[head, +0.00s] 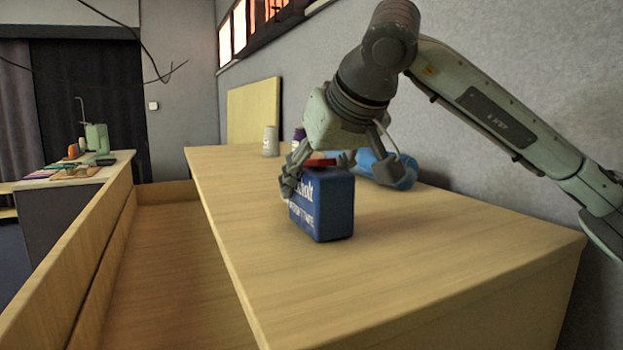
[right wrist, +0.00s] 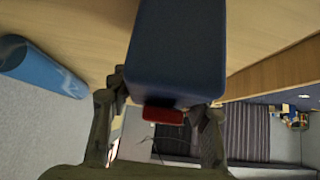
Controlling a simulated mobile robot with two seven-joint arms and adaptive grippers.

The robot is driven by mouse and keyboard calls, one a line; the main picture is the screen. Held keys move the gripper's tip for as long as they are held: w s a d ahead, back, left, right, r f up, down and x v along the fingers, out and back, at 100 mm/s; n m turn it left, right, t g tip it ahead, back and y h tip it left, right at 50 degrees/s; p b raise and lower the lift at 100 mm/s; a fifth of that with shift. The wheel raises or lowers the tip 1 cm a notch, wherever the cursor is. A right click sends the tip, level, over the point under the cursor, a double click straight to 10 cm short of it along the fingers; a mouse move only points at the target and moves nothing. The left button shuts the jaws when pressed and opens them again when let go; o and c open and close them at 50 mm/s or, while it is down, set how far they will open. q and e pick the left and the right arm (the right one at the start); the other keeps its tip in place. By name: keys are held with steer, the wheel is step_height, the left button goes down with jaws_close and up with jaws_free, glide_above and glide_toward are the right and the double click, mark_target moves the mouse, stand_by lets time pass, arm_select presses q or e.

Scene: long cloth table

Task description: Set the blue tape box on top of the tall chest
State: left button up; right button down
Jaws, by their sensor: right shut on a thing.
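The blue tape box (head: 333,212), a dark blue block with white lettering and a red part on its upper side, is upright at the tall chest's wooden top (head: 420,260) in the head view. I cannot tell whether its base touches the wood or sits just above it. My right gripper (head: 318,165) is shut on the box from behind and above, a finger on either side. In the right wrist view the box (right wrist: 178,50) fills the space between the fingers of the gripper (right wrist: 162,103). My left gripper is not in view.
A blue cylinder (head: 398,172) lies behind the box, near the wall. A pale cup (head: 270,141) and a dark purple bottle (head: 299,136) stand farther back. The near part of the top is clear. A lower wooden surface (head: 165,270) lies left of the chest's edge.

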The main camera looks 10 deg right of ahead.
stand_by(0.3)
steer(key=c, duration=0.7)
jaws_free()
steer(key=shift+c, duration=0.2)
steer(key=shift+s+r, duration=0.1)
steer(key=shift+r, duration=0.15)
steer(key=v, duration=1.1)
steer(key=shift+s+r, duration=0.2)
steer(key=shift+s, duration=0.1)
